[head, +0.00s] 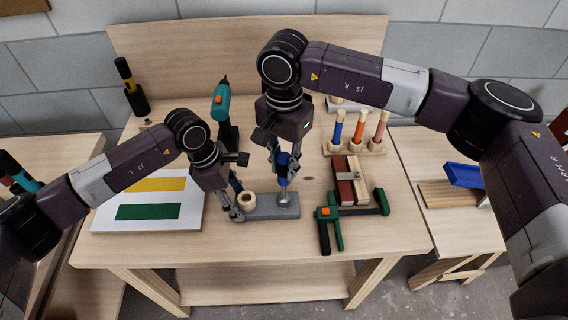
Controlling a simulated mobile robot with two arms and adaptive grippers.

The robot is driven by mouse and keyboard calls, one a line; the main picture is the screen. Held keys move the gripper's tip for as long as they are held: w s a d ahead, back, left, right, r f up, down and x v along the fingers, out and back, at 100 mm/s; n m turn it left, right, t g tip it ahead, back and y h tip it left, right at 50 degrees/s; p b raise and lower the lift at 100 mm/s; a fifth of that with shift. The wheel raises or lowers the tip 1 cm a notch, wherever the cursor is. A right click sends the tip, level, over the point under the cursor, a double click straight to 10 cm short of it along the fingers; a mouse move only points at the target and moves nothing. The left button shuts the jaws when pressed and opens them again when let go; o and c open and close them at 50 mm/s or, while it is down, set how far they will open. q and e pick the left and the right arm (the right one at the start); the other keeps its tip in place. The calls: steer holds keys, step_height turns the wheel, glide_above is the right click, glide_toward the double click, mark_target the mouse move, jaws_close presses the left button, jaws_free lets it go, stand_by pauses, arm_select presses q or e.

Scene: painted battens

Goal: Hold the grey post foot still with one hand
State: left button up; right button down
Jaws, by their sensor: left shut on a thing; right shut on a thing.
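The grey post foot (262,212) is a flat grey block on the workbench, near its front middle. A pale wooden ring-like piece (247,201) sits at its left end. My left gripper (238,213) is at the block's left end and shut on it; its fingers partly hide that end. My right gripper (282,165) is above the block's right part, shut on a blue-handled tool (283,182). The tool stands roughly upright, with its silver lower end at the block's right part. I cannot tell exactly how its tip meets the block.
A white board (118,218) with yellow and green strips lies left. A green and black clamp (330,212) and red and pale battens (344,190) lie right. Behind are a rack of handled tools (358,150) and a teal drill (222,105). The bench's front edge is close.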

steer(key=shift+m, duration=0.4)
steer(key=m, duration=0.5)
stand_by(0.3)
steer(key=shift+n, duration=0.5)
steer(key=shift+r, duration=0.75)
